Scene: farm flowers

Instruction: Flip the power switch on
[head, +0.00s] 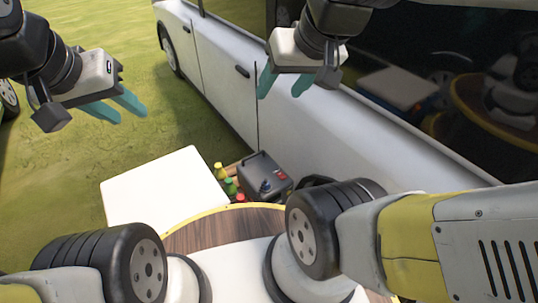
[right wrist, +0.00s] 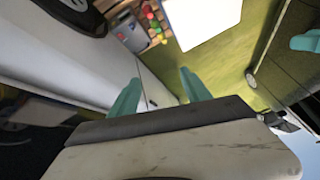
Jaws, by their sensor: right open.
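A dark grey box (head: 262,172) with a handle on top and red and blue parts on its face sits low beside the white vehicle. It also shows near the top of the right wrist view (right wrist: 127,28). A power switch on it is too small to make out. My right gripper (head: 283,87) is open and empty, above and beyond the box in the head view, beside the vehicle's door. Its two teal fingers are apart in the right wrist view (right wrist: 160,92). My left gripper (head: 119,107) is open and empty over the grass, far left of the box.
A white table top (head: 150,188) stands left of the box. Several small bottles (head: 228,182) with yellow, green and red colours stand in a wooden crate between them. The white vehicle (head: 228,92) closes off the right side. Open grass (head: 160,120) lies to the left.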

